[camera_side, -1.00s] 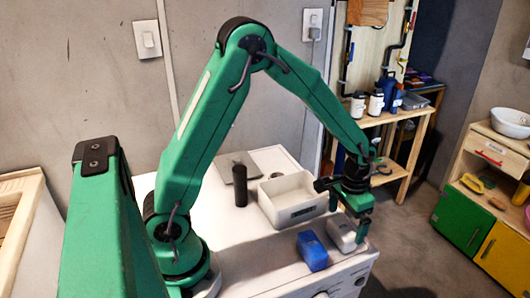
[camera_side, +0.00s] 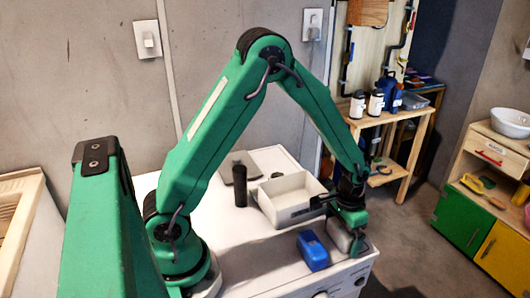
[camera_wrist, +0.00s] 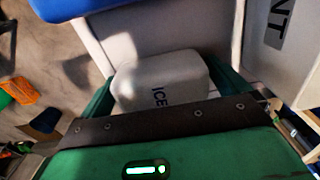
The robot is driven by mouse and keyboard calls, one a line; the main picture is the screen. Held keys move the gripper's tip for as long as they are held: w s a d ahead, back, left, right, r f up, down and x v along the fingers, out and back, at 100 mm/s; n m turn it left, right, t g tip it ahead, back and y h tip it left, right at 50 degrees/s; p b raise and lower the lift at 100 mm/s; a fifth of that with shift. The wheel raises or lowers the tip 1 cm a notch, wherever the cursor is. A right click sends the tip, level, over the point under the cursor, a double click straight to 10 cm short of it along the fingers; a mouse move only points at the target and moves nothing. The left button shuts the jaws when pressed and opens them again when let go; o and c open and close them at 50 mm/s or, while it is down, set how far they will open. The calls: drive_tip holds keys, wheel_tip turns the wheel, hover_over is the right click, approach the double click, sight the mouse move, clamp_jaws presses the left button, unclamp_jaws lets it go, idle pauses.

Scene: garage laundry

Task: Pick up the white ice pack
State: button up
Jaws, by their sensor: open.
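The white ice pack (camera_side: 338,236) sits on the white machine top near its front right corner, partly hidden by my gripper (camera_side: 350,235) in the side view. In the wrist view the ice pack (camera_wrist: 150,80) is a rounded pale block with dark "ICE" lettering. My gripper (camera_wrist: 168,92) is open, with a green finger on each side of the pack. I cannot tell whether either finger touches it. The lower part of the pack is hidden by the gripper body in the wrist view.
A blue block (camera_side: 312,252) lies just left of the pack. A white open bin (camera_side: 268,207) with a dark label stands behind it. A black cylinder (camera_side: 240,187) stands further back left. The front edge of the white machine top (camera_side: 248,265) is close.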

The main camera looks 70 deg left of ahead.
drive_tip(key=c, duration=0.9)
drive_tip(key=shift+r, duration=0.1)
drive_tip(key=shift+r, duration=0.75)
wheel_tip(320, 180, up, 2)
drive_tip(key=shift+r, duration=0.1)
drive_tip(key=s+d+r, duration=0.2)
drive_tip(key=d, duration=0.1)
drive_tip(key=s+d+r, duration=0.2)
drive_tip(key=d, duration=0.1)
drive_tip(key=s+d+r, duration=0.3)
drive_tip(key=shift+d, duration=0.2)
drive_tip(key=shift+w, duration=0.1)
